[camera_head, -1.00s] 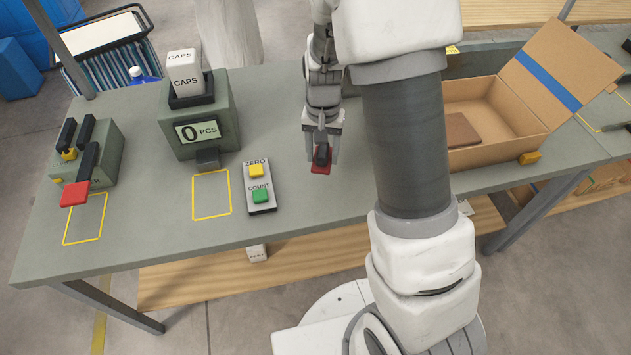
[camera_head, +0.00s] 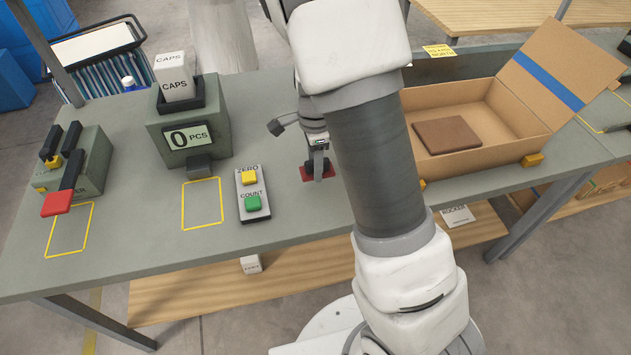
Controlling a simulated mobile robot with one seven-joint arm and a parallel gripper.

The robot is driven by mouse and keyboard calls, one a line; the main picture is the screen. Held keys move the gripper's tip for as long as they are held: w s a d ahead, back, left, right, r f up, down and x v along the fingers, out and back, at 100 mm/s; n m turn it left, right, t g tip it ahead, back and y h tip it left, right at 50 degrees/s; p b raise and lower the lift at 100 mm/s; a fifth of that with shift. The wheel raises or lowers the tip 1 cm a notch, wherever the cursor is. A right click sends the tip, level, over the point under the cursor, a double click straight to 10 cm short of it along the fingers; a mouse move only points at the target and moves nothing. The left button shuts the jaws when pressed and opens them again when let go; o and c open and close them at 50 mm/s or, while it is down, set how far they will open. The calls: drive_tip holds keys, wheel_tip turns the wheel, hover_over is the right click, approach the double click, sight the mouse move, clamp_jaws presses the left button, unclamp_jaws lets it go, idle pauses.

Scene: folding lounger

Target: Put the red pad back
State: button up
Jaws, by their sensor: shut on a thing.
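A small red pad (camera_head: 322,175) with a black grip on top is at the middle of the grey-green bench, right of the ZERO/COUNT button box (camera_head: 242,206). My gripper (camera_head: 317,168) points down and is shut on the pad's black grip. I cannot tell whether the pad touches the bench or hangs just above it. My arm hides the area just right of the pad.
A counter (camera_head: 167,140) reading 0 PCS holds a CAPS box (camera_head: 174,78). At left is a device with black levers, one with a red end (camera_head: 56,204). Yellow outlines mark the bench. An open carton (camera_head: 478,160) with a brown slab (camera_head: 447,136) stands right.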

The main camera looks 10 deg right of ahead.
sight(315, 187)
drive_tip(key=shift+f+b, duration=0.45)
drive_tip(key=shift+f, duration=2.2)
drive_tip(key=shift+f, duration=0.1)
drive_tip(key=shift+f, duration=0.15)
drive_tip(key=o, duration=1.2)
